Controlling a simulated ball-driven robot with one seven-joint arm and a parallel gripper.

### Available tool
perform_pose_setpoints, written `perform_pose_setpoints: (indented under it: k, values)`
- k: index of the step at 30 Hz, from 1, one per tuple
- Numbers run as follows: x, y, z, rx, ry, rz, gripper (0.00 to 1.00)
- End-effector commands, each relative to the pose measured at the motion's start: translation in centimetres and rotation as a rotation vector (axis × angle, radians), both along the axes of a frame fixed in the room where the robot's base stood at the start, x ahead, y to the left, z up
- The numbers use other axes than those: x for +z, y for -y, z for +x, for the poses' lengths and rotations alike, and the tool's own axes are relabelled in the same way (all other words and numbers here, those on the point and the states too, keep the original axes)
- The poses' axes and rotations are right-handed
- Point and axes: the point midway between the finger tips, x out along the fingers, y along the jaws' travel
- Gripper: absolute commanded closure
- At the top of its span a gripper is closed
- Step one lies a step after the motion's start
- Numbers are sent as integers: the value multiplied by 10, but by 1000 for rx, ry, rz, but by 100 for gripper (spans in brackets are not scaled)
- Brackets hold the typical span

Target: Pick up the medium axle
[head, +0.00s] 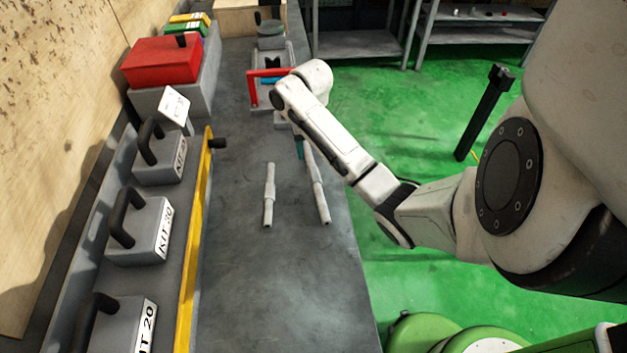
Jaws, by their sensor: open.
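Two pale grey stepped axles lie on the dark grey bench top, roughly parallel and apart. The left axle (269,195) shows whole. The right axle (317,187) looks longer, and its far end passes close to or behind my forearm. I cannot tell which one is the medium axle, or whether another lies hidden behind the arm. My white arm reaches in from the right over the bench, with its far joint above the back part. My gripper cannot be made out; the arm seems to hide it. A small teal piece shows beside the forearm, and I cannot tell what it is.
Grey KIT blocks (140,232) with black handles line the left, behind a yellow rail (196,240). A red box (161,61) and a red-handled fixture (252,88) stand farther back. The near bench top (285,290) is clear. Green floor lies right.

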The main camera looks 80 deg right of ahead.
Motion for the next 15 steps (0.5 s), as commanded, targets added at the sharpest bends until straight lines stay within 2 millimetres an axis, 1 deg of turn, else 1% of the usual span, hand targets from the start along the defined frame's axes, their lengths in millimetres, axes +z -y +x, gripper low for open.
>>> perform_pose_setpoints:
  k: [4,9,12,15]
  values:
    - [-13,1,1,0,-3,2,45]
    - [-39,2,3,-1,-2,1,45]
    - [-48,2,3,0,-1,0,45]
    - [-52,1,3,1,-1,0,45]
